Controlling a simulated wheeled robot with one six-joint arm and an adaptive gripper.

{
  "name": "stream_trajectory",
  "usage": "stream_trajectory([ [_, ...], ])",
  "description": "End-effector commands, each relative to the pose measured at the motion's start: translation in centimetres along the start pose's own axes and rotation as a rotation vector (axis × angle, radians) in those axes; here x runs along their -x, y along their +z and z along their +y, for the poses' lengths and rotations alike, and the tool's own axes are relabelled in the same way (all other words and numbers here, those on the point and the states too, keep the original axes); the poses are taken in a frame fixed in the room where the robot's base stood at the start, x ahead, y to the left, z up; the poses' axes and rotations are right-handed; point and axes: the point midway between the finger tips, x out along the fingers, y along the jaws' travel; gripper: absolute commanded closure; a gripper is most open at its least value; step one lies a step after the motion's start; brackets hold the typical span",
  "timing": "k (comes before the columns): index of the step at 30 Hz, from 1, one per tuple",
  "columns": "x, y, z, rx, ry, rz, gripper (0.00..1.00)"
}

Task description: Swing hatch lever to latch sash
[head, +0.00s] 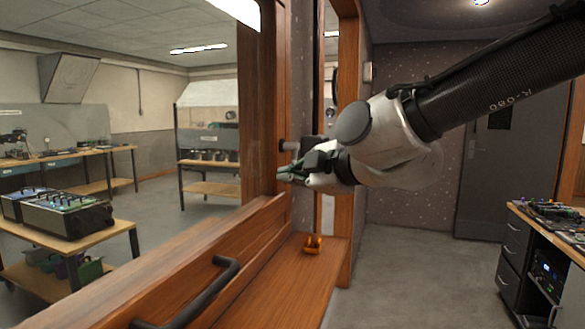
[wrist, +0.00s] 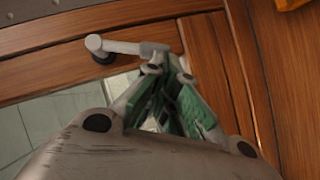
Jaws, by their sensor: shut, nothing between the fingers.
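The hatch lever (wrist: 125,47) is a light grey bar with a dark round piece at its left end. It lies roughly level across the wooden frame in the wrist view; a small grey part of it (head: 288,146) shows by the wooden post in the head view. My gripper (wrist: 168,65) is shut and empty, its green-padded fingers at the lever's right end. I cannot tell whether they touch it. In the head view my gripper (head: 288,174) is beside the post, just below the lever. The wooden sash (head: 215,245) has a dark bar handle (head: 190,298).
A wooden ledge (head: 290,285) runs below the hatch, with a small orange object (head: 313,246) on it. A workbench with equipment (head: 550,235) stands at the right. Through the opening are tables with fader consoles (head: 65,215). The floor right of the ledge is clear.

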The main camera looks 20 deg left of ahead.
Motion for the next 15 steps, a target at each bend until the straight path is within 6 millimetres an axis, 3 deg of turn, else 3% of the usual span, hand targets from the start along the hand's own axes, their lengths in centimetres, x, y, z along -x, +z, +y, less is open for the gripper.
stream_trajectory([
  [6, -0.66, 0.89, -0.47, 0.122, 0.079, 0.003, 1.0],
  [15, -0.85, 1.13, -0.73, 0.146, 0.099, 0.005, 1.0],
])
